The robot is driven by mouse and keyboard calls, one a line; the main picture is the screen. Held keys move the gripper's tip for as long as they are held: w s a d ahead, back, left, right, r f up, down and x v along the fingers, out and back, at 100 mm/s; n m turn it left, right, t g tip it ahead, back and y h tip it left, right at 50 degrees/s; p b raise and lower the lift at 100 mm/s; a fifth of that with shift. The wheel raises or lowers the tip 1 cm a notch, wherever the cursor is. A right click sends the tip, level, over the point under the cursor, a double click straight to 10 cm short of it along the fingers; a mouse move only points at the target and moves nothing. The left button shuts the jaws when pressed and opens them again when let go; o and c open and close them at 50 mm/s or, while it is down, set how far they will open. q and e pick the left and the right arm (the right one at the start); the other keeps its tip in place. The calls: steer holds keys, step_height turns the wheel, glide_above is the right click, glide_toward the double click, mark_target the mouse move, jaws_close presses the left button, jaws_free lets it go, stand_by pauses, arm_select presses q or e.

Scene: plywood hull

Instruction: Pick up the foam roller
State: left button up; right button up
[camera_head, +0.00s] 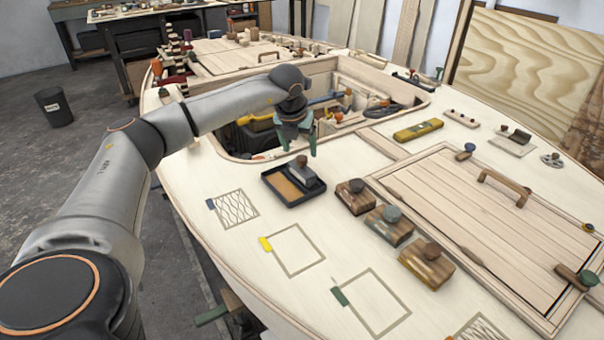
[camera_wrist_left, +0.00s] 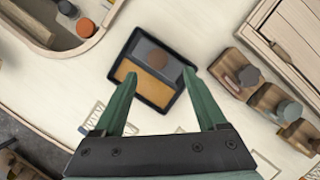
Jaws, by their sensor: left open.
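A black tray (camera_head: 286,198) with an amber patch inside lies on the pale plywood deck. In it sits a grey piece with a brown round knob (camera_head: 302,174), which I take to be the foam roller; its exact shape is hard to tell. It also shows in the left wrist view (camera_wrist_left: 150,52), at the tray's far end. My left gripper (camera_head: 298,146) points down above the tray, with its green fingers apart and nothing between them. In the left wrist view the fingertips (camera_wrist_left: 159,75) frame the tray, apart from the grey piece. My right gripper is not in view.
Several wooden blocks with knobs (camera_head: 389,226) stand right of the tray. An open recess (camera_head: 340,100) with tools lies behind it. A slatted hatch (camera_head: 460,220) with a handle is at the right. Outlined squares (camera_head: 292,250) mark clear deck in front.

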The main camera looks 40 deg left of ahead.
mark_target(301, 158)
arm_select(q)
steer(key=shift+a+x, duration=0.1)
steer(key=shift+x, duration=1.3)
steer(key=shift+a+x, duration=0.15)
steer(key=shift+x, duration=1.2)
steer(key=shift+w+r, duration=0.15)
steer(key=shift+c, duration=0.4)
jaws_close()
